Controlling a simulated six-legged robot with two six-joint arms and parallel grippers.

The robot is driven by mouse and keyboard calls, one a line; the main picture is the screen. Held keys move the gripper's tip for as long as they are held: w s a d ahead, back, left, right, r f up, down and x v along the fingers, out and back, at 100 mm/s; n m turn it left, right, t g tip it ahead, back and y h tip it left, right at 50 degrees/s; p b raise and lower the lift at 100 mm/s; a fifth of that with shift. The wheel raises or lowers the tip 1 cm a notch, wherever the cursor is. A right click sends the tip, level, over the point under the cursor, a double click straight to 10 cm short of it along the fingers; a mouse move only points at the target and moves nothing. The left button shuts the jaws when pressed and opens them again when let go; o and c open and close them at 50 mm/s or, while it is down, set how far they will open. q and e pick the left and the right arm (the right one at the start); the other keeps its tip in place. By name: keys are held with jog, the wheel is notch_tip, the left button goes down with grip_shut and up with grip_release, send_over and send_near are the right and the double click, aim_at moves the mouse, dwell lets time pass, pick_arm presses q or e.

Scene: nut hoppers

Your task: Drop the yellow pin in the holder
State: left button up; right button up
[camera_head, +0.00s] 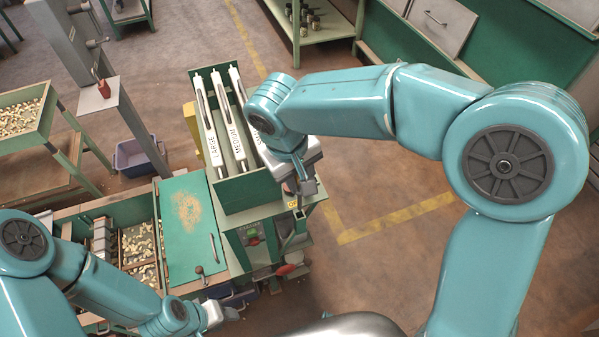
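A small yellow piece (292,204), possibly the yellow pin, shows just below the fingers of my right gripper (303,188). I cannot tell whether it is held or sits on the machine behind. My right gripper points down at the right edge of the green hopper machine (248,192); its finger gap is too small to judge. My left gripper (228,314) is low at the bottom left, in front of the machine's base, and its finger gap is unclear. I cannot make out the holder for certain.
The machine has white sloped chutes (212,125) labelled by size. A green lid (188,215) with a handle and bins of nuts (140,250) lie left of it. A blue crate (140,157) stands on the floor behind. The floor to the right is clear, with yellow lines (395,217).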

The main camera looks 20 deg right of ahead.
aim_at(299, 202)
dwell(0.5)
jog(key=shift+f+b, duration=0.8)
jog(key=shift+f, duration=0.05)
dwell(0.4)
jog(key=shift+f+b, duration=3.45)
jog(key=shift+f, duration=0.7)
jog(key=o, duration=1.1)
jog(key=shift+o, duration=0.2)
jog(key=shift+r, duration=0.1)
